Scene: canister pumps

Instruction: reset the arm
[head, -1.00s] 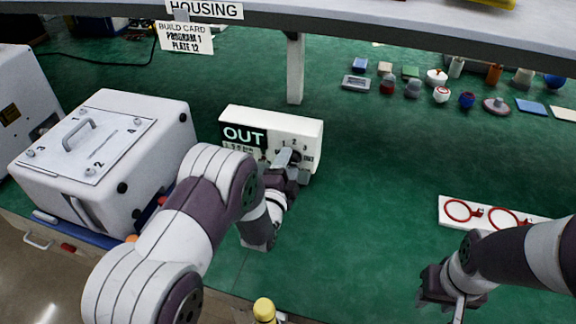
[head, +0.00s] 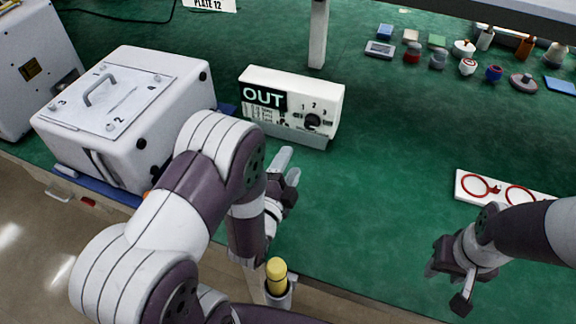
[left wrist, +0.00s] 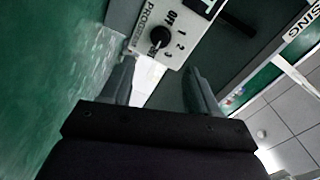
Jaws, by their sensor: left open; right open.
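My left gripper (head: 287,163) is open and empty over the green bench, in front of the white control box (head: 320,95) and apart from it. The box has a lit OUT display (head: 264,96) and a black dial (head: 312,121) with marks 1, 2, 3. In the left wrist view the dial (left wrist: 160,37) shows ahead, beyond the two open fingers (left wrist: 155,88); OFF is also marked beside it. My right gripper (head: 455,285) is at the lower right near the bench's front edge, pointing down, open.
A white housing with a handle (head: 125,105) stands at the left on a blue base. A white plate with red rings (head: 500,190) lies at the right. Several small parts (head: 440,58) stand at the back right. A yellow-topped cylinder (head: 277,272) is at the front edge. Mid-bench is clear.

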